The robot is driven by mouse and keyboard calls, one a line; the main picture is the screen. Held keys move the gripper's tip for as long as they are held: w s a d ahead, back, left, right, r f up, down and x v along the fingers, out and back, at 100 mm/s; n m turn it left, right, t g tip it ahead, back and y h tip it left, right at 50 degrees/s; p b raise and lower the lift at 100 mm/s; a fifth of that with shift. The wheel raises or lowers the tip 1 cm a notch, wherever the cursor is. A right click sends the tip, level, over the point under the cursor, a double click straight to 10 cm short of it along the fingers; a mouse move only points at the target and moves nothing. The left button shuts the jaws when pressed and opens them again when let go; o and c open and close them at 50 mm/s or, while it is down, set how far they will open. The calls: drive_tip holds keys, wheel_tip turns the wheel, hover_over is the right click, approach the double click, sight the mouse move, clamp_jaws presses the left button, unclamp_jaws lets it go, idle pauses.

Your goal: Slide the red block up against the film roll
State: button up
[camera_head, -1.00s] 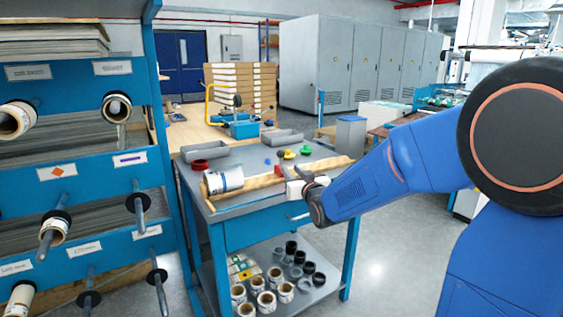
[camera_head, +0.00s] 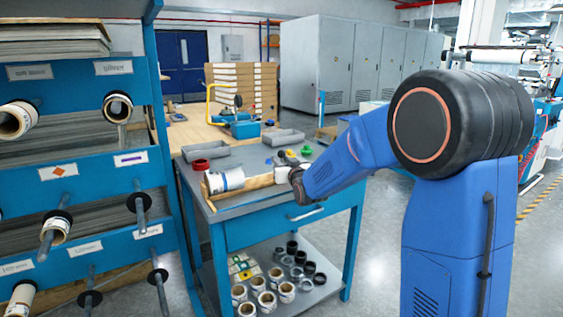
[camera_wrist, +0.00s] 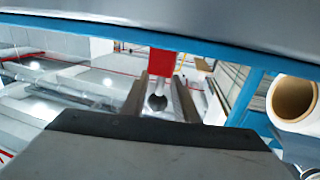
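The film roll (camera_head: 226,180), white with a brown core, lies at the left end of a wooden cradle on the blue-framed table. The red block (camera_wrist: 162,62) is straight ahead of my fingertips in the wrist view, against the table's edge, apart from the roll. In the head view my gripper (camera_head: 284,160) is over the cradle's right part and hides the block. My fingers (camera_wrist: 160,85) are apart, with the block just beyond or between their tips; contact is unclear.
The wooden cradle (camera_head: 258,183) runs along the table's front edge. Grey trays (camera_head: 285,137), a red ring (camera_head: 200,164) and a green piece (camera_head: 306,150) lie behind it. A blue rack (camera_head: 80,190) with rods stands close at left. Several small rolls sit on the lower shelf.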

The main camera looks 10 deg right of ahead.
clamp_jaws()
drive_tip(key=shift+a, duration=0.1)
drive_tip(key=s+a, duration=0.1)
drive_tip(key=a, duration=0.2)
drive_tip(key=s+a, duration=0.1)
drive_tip(key=a, duration=0.2)
drive_tip(key=s+a, duration=0.1)
drive_tip(key=a, duration=0.2)
drive_tip(key=shift+r, duration=0.2)
unclamp_jaws()
drive_tip(key=shift+a, duration=0.1)
drive_tip(key=shift+s+f, duration=0.1)
drive_tip(key=shift+s, duration=0.05)
